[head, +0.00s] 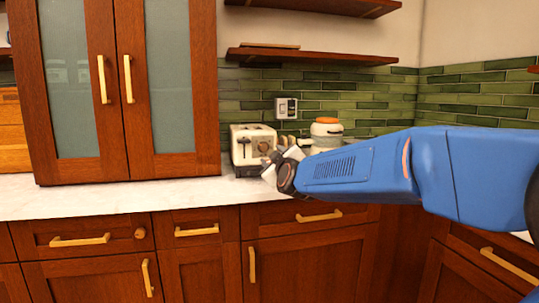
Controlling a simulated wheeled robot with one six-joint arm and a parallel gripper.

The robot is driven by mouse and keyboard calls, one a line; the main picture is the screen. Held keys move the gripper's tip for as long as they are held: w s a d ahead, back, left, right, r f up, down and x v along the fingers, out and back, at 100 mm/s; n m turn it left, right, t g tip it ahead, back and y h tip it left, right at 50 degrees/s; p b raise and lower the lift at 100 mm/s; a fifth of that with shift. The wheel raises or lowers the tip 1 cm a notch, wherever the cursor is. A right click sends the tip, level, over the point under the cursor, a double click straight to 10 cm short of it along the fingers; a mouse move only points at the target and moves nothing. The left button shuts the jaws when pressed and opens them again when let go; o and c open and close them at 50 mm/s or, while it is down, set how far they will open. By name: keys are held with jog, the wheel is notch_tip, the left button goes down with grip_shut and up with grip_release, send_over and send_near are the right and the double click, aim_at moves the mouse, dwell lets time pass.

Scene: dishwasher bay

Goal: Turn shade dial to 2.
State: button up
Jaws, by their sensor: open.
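A cream toaster (243,152) with dark slots on top stands on the white counter, left of the middle of the head view. A small dark round spot shows on its right-hand face; I cannot tell whether this is the shade dial, and no setting can be read. My gripper (269,166) is open, at the end of my blue arm reaching in from the right. It is in front of the toaster's lower right part and hides some of it. I cannot tell whether it touches the toaster.
A white jar-like object with an orange top (327,127) stands right of the toaster, partly behind my arm. A tall glass-doored cabinet (127,90) stands close on the left. A wooden shelf (310,57) hangs above. The counter (110,199) in front is clear.

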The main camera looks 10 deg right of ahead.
jog(key=s, duration=0.5)
jog(key=shift+s, duration=0.4)
jog(key=shift+s+f, duration=0.1)
jog(key=s+d+f+m+g, duration=0.2)
jog(key=s+f+g, duration=0.2)
jog(key=s+f, duration=0.5)
jog(key=s+d+f+m+g, duration=0.2)
jog(key=s+f, duration=0.7)
jog(key=s, duration=0.8)
jog(key=s+d+f+m+g, duration=0.3)
jog(key=s+f+g, duration=0.4)
jog(key=s+f, duration=0.3)
jog(key=s+m, duration=0.1)
jog(key=s, duration=0.2)
jog(key=shift+w+r, duration=0.1)
